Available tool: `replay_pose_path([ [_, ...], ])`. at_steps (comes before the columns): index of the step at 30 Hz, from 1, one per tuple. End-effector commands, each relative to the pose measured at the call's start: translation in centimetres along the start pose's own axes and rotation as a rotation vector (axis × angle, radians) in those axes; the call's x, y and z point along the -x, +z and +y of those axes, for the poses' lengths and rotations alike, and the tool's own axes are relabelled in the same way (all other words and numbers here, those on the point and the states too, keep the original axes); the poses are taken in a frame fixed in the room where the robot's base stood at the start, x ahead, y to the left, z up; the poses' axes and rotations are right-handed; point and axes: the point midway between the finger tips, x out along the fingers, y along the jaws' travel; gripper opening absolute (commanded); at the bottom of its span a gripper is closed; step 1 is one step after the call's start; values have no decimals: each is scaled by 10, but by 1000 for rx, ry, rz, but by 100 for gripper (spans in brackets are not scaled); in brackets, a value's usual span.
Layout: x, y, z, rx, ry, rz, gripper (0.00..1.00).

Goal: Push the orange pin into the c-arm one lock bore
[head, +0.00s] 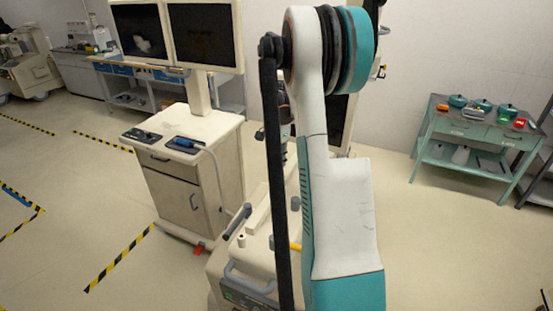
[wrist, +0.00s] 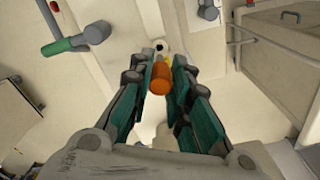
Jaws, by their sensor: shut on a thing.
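In the wrist view my gripper (wrist: 162,64) is shut on the orange pin (wrist: 160,79), which sits between its teal-padded fingers. Just beyond the fingertips is a pale round boss with a dark hole (wrist: 161,46), which looks like the lock bore. The pin's far end points roughly towards it, but I cannot tell the gap between them or whether the tip is inside. The cream c-arm body (wrist: 208,72) lies around the boss. In the head view the c-arm base (head: 218,262) shows low in the middle, partly behind my arm; the pin cannot be made out there.
A grey lever with a green grip (wrist: 66,45) stands left of my gripper in the wrist view. In the head view a monitor cart (head: 180,200) stands left and a green table (head: 470,152) far right. Open floor (head: 440,250) lies between my arm and that table.

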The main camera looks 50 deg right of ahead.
Motion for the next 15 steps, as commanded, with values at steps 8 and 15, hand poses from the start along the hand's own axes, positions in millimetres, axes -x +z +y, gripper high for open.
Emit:
replay_pose_path([
  [8, -25, 0, 0, 0, 0, 0, 0],
  [15, -29, 0, 0, 0, 0, 0, 0],
])
